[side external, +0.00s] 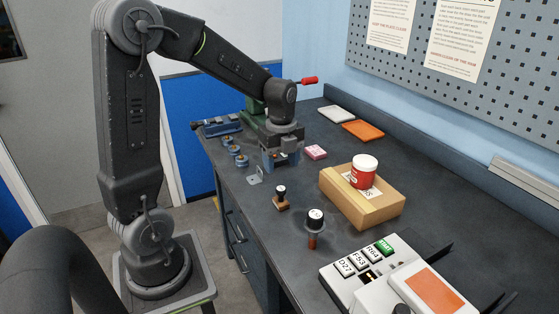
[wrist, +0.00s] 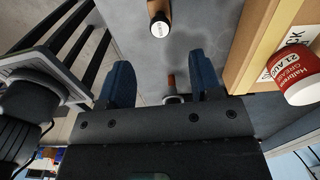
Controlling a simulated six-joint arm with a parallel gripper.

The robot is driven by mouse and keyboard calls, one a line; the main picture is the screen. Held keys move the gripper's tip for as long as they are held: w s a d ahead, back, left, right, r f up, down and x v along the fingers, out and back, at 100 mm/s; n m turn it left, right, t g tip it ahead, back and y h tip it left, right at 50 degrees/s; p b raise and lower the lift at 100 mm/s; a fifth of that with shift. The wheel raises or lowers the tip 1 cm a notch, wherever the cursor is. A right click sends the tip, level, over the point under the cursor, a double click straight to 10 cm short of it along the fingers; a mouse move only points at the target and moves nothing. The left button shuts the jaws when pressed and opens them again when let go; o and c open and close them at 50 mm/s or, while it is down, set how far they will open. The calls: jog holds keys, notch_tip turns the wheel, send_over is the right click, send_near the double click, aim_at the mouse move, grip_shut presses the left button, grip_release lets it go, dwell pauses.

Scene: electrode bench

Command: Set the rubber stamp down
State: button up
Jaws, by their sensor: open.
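A box (side external: 375,211) with a red-and-white tub (side external: 364,172) lies to the right. A white device (side external: 345,287) occupies the front.

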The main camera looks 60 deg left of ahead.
jog(key=s+d+r+n+t, duration=0.2)
jog(key=s+d+r+n, duration=0.2)
jog(key=n, duration=0.5)
jog(key=s+d+r+n+t, duration=0.3)
jog(key=s+d+r+n, duration=0.2)
jog(key=s+d+n, duration=0.3)
jog(key=d+n, duration=0.1)
jog(key=d, duration=0.2)
jog(key=shift+s+r+t, duration=0.25)
jog(key=shift+t, duration=0.05)
